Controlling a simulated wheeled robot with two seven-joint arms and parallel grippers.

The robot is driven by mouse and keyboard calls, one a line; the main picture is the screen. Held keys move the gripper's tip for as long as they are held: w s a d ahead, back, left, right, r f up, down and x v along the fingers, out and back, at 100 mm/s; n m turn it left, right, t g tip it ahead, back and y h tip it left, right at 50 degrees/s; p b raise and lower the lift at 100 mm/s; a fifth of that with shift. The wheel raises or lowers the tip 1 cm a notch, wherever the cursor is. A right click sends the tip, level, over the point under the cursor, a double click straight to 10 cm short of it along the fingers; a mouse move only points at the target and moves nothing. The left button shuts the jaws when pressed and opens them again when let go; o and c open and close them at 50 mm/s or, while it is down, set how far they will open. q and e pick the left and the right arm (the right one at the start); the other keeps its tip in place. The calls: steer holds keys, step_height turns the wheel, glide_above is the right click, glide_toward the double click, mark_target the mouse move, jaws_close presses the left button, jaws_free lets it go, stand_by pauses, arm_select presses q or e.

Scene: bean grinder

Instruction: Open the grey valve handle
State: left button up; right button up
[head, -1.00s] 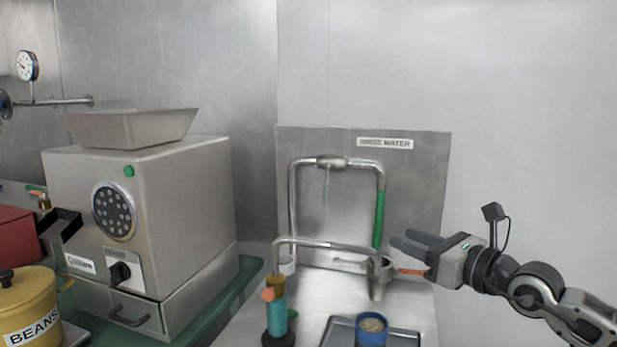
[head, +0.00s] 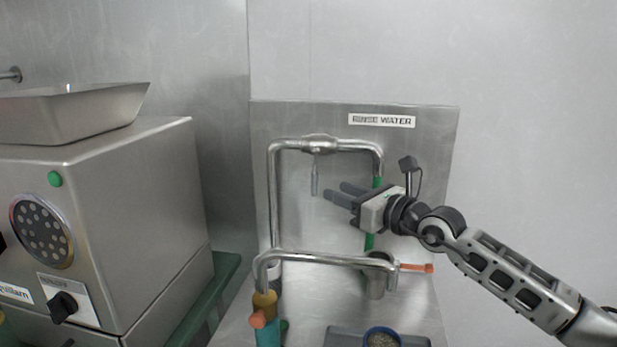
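The grey valve handle (head: 314,180) is a slim lever hanging straight down from the valve body (head: 320,144) in the top pipe, in front of the steel panel marked "RINSE WATER". My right gripper (head: 333,191) comes in from the right in the head view, its two dark fingers parted and empty, pointing left. The fingertips are just right of the handle's lower end, with a small gap in the picture; the depth between them is unclear. The gripper covers part of the green pipe section (head: 369,242). My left gripper is not in view.
A lower pipe (head: 325,258) crosses below the gripper, with an orange handle (head: 417,268) at right and another orange handle (head: 258,318) at lower left. A blue-rimmed cup (head: 382,338) stands at the bottom. The steel grinder (head: 110,220) fills the left. The upper panel is clear.

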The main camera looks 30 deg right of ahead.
mark_target(317, 184)
steer(key=x, duration=0.9)
steer(key=shift+w+a, duration=0.15)
steer(key=shift+w, duration=0.2)
jaws_close()
